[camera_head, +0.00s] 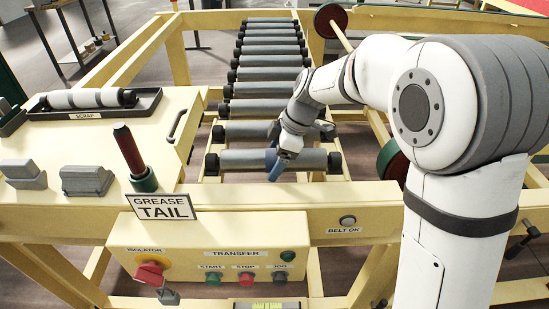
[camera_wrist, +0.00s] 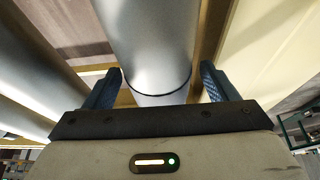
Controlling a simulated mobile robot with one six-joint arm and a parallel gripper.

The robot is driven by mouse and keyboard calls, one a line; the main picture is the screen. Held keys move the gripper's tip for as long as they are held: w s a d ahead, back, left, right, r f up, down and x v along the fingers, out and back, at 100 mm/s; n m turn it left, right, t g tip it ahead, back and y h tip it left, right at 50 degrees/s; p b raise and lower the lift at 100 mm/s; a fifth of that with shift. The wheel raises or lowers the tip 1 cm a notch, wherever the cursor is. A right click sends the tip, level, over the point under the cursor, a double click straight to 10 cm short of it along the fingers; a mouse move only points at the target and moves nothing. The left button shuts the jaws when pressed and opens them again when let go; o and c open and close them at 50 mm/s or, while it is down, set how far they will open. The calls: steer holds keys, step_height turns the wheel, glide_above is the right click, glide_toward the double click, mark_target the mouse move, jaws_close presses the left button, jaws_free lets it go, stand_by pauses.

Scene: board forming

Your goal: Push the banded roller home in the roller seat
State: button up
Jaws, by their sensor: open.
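A grey roller (camera_head: 240,160) with black end caps lies across the near end of the conveyor frame. A thin dark band rings this grey roller (camera_wrist: 160,45) in the wrist view. My gripper (camera_head: 277,163) is at its middle, with a blue finger showing at its near side. In the wrist view my gripper (camera_wrist: 161,72) is open, with one blue finger on each side of the roller. Whether a finger touches it I cannot tell. The roller seat is not clearly visible, and I cannot tell how deep the roller's ends sit.
Several other rollers (camera_head: 265,88) run away behind it. At left are a scrap tray (camera_head: 150,104) holding a roller and a grease stick (camera_head: 130,150). The "GREASE TAIL" sign (camera_head: 162,207) and control panel (camera_head: 215,235) stand in front.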

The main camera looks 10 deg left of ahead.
steer(key=v, duration=0.7)
steer(key=shift+d+r, duration=0.1)
steer(key=shift+r, duration=0.15)
